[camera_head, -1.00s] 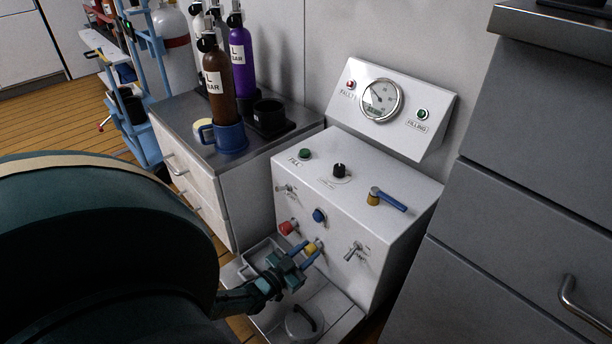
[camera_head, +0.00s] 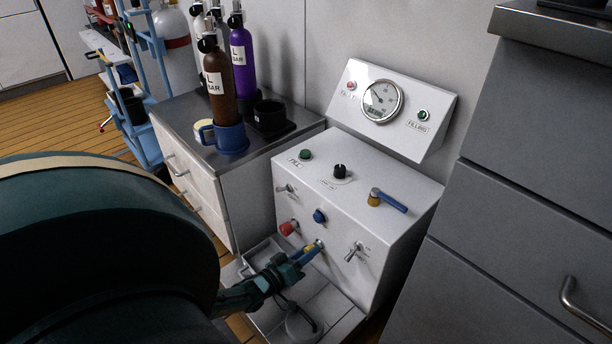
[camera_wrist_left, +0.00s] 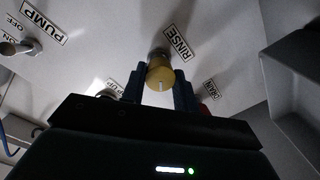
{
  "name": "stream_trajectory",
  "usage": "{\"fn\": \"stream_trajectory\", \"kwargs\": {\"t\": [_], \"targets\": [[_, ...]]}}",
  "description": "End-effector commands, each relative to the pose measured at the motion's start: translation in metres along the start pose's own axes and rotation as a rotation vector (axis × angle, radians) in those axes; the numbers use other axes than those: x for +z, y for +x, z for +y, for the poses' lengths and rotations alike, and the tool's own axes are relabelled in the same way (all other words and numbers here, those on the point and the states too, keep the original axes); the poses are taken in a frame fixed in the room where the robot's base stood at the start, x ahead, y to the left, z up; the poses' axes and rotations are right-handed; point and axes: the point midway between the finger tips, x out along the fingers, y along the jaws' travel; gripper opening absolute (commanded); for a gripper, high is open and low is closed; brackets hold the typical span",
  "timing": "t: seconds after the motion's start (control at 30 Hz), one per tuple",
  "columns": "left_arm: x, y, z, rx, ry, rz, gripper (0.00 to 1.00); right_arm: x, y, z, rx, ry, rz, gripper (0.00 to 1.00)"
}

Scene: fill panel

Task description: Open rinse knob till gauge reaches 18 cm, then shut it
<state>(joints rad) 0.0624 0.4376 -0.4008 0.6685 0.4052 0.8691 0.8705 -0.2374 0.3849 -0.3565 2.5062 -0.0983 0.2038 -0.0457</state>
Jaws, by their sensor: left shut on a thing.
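The yellow rinse knob (camera_head: 310,248) is low on the front of the white panel box (camera_head: 335,225). In the left wrist view the yellow knob (camera_wrist_left: 160,74) is between my two blue fingers, beside the RINSE label (camera_wrist_left: 177,43). My left gripper (camera_head: 305,254) is shut on this knob, reaching it from the lower left. The round gauge (camera_head: 381,101) is on the sloped upper panel. Its needle points to the upper left; its numbers are too small to read. My right gripper is not in view.
A red knob (camera_head: 288,228), a blue knob (camera_head: 320,216) and the pump switch (camera_head: 354,251) are close around the gripper. A grey tray (camera_head: 345,322) lies below. Gas bottles (camera_head: 219,84) stand on the left cabinet. Grey drawers (camera_head: 510,220) stand at the right.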

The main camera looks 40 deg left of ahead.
Motion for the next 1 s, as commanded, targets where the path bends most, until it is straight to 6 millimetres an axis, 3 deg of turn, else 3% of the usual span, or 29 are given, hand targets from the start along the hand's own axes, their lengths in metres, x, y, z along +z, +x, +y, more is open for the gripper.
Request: {"fn": "stream_trajectory", "kwargs": {"t": [0.6,1.0], "targets": [[-0.0004,0.0006,-0.0013,0.009,-0.547,-0.027,0.07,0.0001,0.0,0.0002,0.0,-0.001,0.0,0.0],[0.0,0.0003,-0.0019,0.011,-0.729,-0.036,0.07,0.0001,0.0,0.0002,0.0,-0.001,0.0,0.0]]}}
